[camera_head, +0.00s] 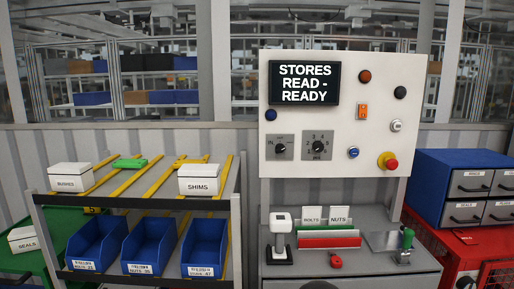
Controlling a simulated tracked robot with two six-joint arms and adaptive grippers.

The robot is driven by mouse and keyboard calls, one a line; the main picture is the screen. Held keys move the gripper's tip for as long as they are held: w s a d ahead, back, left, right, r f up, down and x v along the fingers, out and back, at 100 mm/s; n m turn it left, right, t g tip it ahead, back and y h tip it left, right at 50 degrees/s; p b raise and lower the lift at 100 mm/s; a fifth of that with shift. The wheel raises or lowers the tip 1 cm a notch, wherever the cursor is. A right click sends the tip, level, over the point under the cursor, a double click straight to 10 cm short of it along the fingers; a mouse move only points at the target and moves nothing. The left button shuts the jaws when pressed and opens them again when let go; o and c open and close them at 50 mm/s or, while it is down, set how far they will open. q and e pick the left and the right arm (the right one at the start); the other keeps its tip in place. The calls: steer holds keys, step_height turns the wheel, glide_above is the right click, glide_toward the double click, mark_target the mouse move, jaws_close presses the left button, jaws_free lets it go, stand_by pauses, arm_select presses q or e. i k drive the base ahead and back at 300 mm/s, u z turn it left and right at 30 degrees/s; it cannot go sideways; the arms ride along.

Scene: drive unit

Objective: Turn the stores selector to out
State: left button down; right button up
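A white control panel (343,112) stands upright at the centre right. A black rotary knob (282,148) sits on a small grey plate at its lower left, and the word IN seems to be printed left of the knob. The print on its right side and the exact pointing of the knob are too small to read. A second black knob (318,147) with numbers around it is on another grey plate just to the right. A black display (304,83) above reads STORES READ - READY. Neither of my grippers shows in the head view, and nothing touches the knobs.
A red emergency button (391,164) and several small buttons share the panel. A rack with blue bins (148,246) stands left, blue drawers (432,178) right.

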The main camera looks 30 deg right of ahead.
mark_target(279, 148)
steer(key=z, duration=0.15)
steer(key=i, duration=0.75)
steer(key=z, duration=0.5)
